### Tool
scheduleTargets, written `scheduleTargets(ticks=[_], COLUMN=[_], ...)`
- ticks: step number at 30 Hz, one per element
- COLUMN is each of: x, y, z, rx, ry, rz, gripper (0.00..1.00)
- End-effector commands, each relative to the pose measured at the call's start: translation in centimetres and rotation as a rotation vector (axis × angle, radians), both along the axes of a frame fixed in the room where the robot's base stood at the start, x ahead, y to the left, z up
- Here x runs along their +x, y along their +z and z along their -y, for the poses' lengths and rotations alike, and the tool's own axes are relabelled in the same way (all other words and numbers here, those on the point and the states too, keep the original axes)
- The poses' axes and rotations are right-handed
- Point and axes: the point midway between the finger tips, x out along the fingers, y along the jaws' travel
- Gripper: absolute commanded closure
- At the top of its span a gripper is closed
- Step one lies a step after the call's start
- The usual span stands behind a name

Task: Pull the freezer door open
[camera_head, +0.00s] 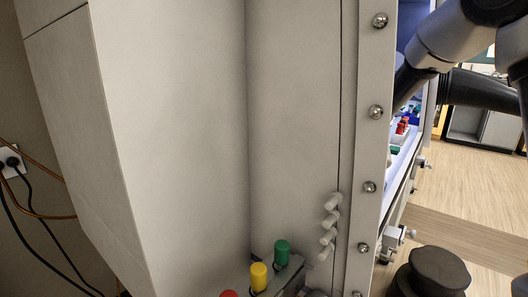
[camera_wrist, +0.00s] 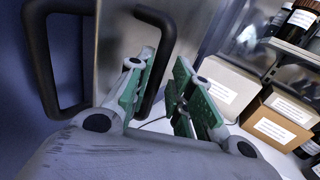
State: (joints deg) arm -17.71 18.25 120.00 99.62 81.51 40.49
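In the wrist view, my gripper (camera_wrist: 160,98) is open, with green pads on both fingers. A black bar handle (camera_wrist: 165,40) runs down into the gap between the fingers, closer to the left finger. Its lower end shows behind that finger; I cannot tell whether they touch. A second black looped handle (camera_wrist: 37,55) stands to the left on a bluish surface. A pale metal panel (camera_wrist: 115,38) lies between the two handles. I cannot tell for sure which surface is the freezer door. In the head view, my gripper and the handles are hidden.
In the wrist view, labelled boxes (camera_wrist: 222,85) and dark bottles (camera_wrist: 300,22) sit on the right. In the head view, a pale cabinet wall (camera_head: 170,130) fills the left and middle. A dark round-topped object (camera_head: 436,270) stands low at right, over wooden floor (camera_head: 470,165).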

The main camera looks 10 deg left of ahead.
Motion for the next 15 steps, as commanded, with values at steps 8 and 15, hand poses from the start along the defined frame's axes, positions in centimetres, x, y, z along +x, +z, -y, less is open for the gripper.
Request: scheduleTargets(ticks=[8,15], x=[0.2,0.3], y=[0.0,0.0], z=[2.2,4.1], rx=[0.000,0.000], ry=[-0.001,-0.002], rz=[0.001,0.001], gripper=[0.79,0.79])
